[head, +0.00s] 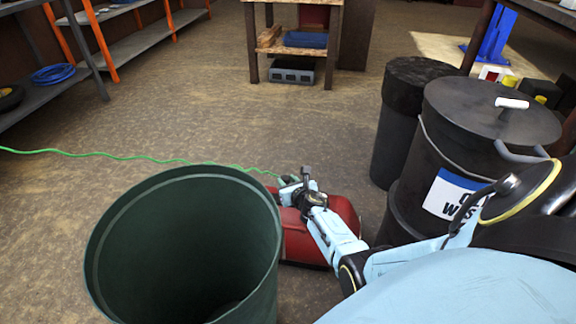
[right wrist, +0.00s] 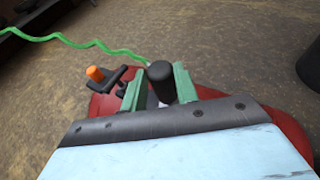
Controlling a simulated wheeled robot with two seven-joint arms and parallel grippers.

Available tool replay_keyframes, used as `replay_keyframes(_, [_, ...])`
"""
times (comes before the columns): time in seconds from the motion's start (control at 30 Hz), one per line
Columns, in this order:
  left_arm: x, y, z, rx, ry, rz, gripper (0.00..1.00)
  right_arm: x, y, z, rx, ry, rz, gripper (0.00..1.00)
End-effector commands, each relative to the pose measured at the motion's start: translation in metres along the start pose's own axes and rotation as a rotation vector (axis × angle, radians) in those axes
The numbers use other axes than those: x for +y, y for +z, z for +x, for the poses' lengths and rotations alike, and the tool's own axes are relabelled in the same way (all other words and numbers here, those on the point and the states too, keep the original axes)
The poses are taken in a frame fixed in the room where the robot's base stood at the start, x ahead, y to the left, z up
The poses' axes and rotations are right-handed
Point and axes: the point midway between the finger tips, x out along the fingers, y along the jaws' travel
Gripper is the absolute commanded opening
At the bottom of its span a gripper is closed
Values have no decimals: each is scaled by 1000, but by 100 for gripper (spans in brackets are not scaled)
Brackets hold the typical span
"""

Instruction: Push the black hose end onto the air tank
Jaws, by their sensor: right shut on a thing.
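The red air tank (head: 334,213) lies on the floor in the head view, partly behind my right arm and the green bin. It also shows under my gripper in the right wrist view (right wrist: 285,135). My right gripper (head: 297,181) is over the tank's left end. In the right wrist view its green fingers (right wrist: 160,78) are shut on the black hose end (right wrist: 160,72). A black fitting with an orange knob (right wrist: 95,73) shows just left of the fingers. Whether the hose end touches the tank's fitting is hidden. My left gripper is not in view.
The green hose (head: 130,157) trails across the floor to the tank. A large green bin (head: 185,245) stands close on the left. Black drums (head: 470,135) stand on the right. Shelves (head: 130,45) line the left; the middle floor is clear.

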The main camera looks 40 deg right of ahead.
Motion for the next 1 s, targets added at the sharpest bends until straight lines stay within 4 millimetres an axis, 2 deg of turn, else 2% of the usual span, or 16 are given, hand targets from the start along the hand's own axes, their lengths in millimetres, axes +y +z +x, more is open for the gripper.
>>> replay_keyframes(0.03, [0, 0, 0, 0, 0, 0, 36, 1, -10, -2, 18, -1, 0, 0])
replay_keyframes(0.1, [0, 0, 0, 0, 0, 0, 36, 1, -11, -2, 18, -1, 0, 0])
replay_keyframes(1.0, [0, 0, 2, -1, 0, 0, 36, 0, -7, -10, 6, 0, 0, 0])
